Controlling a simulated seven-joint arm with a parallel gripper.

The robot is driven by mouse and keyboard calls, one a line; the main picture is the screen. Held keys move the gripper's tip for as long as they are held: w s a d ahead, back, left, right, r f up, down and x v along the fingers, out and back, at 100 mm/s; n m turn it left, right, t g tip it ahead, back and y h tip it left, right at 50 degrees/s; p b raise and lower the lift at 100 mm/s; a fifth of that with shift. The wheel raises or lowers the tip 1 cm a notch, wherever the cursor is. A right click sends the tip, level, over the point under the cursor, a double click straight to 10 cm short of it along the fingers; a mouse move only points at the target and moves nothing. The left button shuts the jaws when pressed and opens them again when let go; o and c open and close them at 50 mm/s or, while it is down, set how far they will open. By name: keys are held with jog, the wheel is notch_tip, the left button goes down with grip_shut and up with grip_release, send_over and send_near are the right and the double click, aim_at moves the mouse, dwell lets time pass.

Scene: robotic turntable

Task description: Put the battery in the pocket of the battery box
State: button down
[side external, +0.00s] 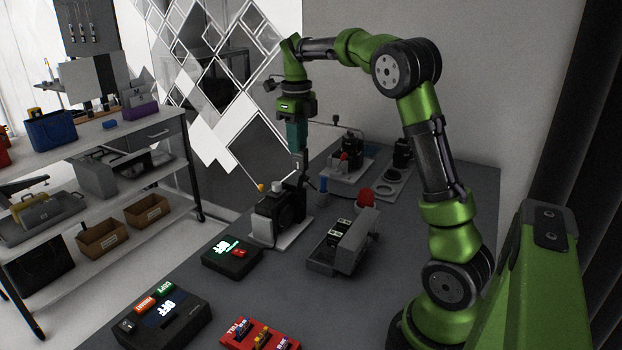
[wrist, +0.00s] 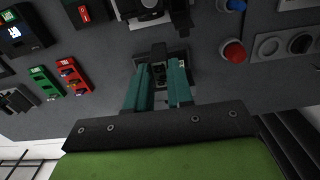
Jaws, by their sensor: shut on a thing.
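My gripper (side external: 297,148) points down with its teal fingers above the table. In the wrist view my gripper (wrist: 160,84) is shut on a dark battery (wrist: 159,72), which sits between the fingers. The battery (side external: 298,165) shows in the side view as a dark block with a small white mark, hanging below the fingers. The grey battery box (side external: 352,250) stands on the table, lower and to the right, apart from the battery. It has dark, white-labelled blocks on its top. The fingers and battery hide much of what is below them in the wrist view.
A black device on a white base (side external: 268,225) stands left of the box. A red button (side external: 364,197) and a blue knob (side external: 323,188) stand behind it. A black box with a lit display (side external: 232,255) and a red tray (side external: 260,336) lie in front.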

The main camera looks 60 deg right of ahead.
jog(key=s+a+f, duration=0.2)
jog(key=s+a, duration=0.5)
jog(key=s, duration=0.4)
notch_tip(320, 180, down, 9)
jog(key=shift+a, duration=0.25)
jog(key=shift+r, duration=0.1)
jog(key=shift+f, duration=2.85)
jog(key=shift+f, duration=1.65)
jog(key=c, duration=0.9)
grip_release()
